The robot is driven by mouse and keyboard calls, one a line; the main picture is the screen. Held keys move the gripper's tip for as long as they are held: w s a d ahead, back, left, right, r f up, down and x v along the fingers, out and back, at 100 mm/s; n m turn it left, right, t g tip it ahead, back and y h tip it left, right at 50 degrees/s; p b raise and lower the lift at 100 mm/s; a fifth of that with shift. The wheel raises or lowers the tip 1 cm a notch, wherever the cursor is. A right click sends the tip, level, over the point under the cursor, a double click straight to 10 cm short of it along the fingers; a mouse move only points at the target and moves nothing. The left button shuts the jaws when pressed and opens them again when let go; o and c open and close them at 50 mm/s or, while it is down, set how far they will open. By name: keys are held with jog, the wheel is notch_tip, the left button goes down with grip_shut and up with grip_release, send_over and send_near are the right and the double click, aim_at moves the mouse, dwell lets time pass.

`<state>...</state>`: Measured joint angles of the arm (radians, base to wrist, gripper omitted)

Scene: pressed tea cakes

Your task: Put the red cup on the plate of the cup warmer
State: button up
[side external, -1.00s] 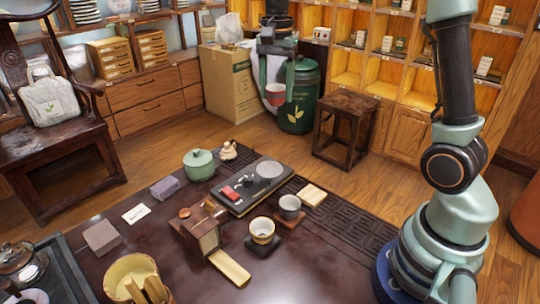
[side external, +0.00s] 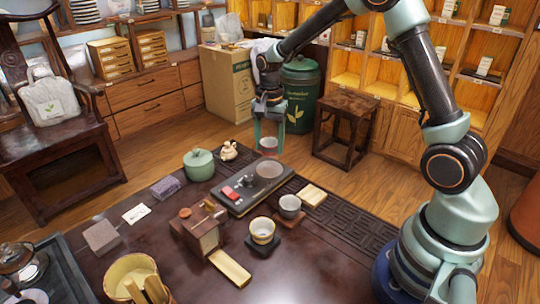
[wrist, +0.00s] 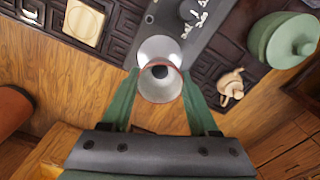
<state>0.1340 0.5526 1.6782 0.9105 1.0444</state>
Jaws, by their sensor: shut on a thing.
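The red cup (side external: 269,146) is between the fingers of my gripper (side external: 269,138), which is shut on it. In the side view the cup looks upright, just behind and above the pale round plate (side external: 269,169) of the cup warmer (side external: 240,198). In the wrist view the cup (wrist: 160,88) shows a reddish rim, and the plate (wrist: 158,48) lies just beyond it, partly covered by it. The cup looks apart from the plate; the exact gap is hard to tell. The warmer is a dark slab with a red piece and a dark knob on it.
A green lidded pot (side external: 199,164) and a small figurine (side external: 229,151) stand to the left. A light wooden square (side external: 312,195) lies on the right.

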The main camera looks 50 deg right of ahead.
aim_at(269, 157)
jog(key=shift+f, duration=2.3)
jog(key=o, duration=1.3)
jog(key=shift+f, duration=0.1)
jog(key=shift+o, duration=0.2)
notch_tip(269, 157, up, 12)
jog(key=s+a+r+n+t, duration=0.2)
jog(key=s+a+r+n, duration=0.1)
jog(key=s+n, duration=0.3)
jog(key=s+a+r+n+t, duration=0.3)
jog(key=s+r+n, duration=0.2)
jog(key=s, duration=0.5)
jog(key=shift+r+n+t, duration=0.3)
jog(key=shift+r+n, duration=0.05)
jog(key=shift+n, duration=0.95)
